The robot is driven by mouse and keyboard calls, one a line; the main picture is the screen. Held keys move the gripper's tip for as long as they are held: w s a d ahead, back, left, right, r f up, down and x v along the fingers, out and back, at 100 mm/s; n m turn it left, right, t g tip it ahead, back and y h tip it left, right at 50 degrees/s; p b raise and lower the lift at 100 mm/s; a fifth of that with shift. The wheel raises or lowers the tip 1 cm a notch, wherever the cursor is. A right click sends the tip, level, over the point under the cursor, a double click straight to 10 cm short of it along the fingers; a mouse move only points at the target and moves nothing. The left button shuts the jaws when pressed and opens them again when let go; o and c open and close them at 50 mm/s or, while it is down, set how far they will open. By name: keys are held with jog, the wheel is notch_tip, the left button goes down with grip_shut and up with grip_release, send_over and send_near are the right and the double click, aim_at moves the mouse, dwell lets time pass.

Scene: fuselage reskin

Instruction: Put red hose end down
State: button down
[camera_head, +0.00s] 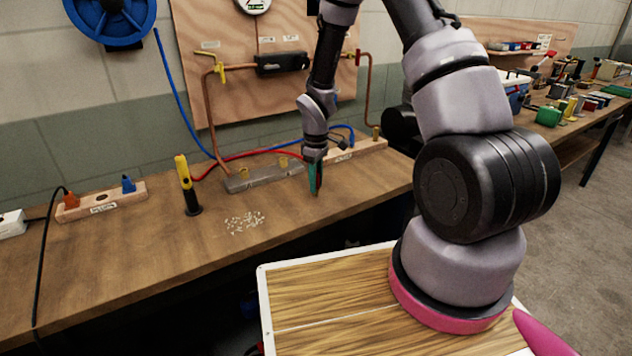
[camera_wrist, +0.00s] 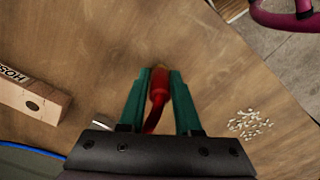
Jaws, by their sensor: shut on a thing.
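My gripper (camera_wrist: 158,100) has green fingers and is shut on the red hose end (camera_wrist: 158,88), which shows between them in the wrist view. The hose end has a brass-coloured tip pointing away from the palm, near the wooden bench top. In the head view my gripper (camera_head: 316,180) points down just above or at the bench (camera_head: 240,260); I cannot tell whether the tip touches it. The red hose (camera_head: 235,158) runs along the bench behind, towards the left. The hose end itself is mostly hidden by the fingers in the head view.
A wooden block (camera_wrist: 32,98) with lettering is at the left of the wrist view. Small white bits (camera_head: 244,222) lie scattered on the bench. A yellow and black tool (camera_head: 187,186) stands further left.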

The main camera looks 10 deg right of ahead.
jog(key=shift+f, duration=0.15)
jog(key=c, duration=0.6)
grip_release()
notch_tip(320, 180, up, 13)
jog(key=shift+f, duration=0.2)
jog(key=s+d+r+m+t, duration=0.1)
jog(key=s+r+m, duration=0.1)
jog(key=r, duration=0.4)
jog(key=s+d+r+m+t, duration=0.1)
jog(key=d+r+m, duration=0.1)
jog(key=r, duration=0.3)
jog(key=s+d+r+m+t+y, duration=0.2)
jog(key=s+r+m+t, duration=0.3)
jog(key=s+r, duration=1.3)
jog(key=s+m, duration=0.1)
jog(key=m, duration=0.3)
jog(key=shift+s+d+m, duration=0.15)
jog(key=shift+d+m, duration=0.25)
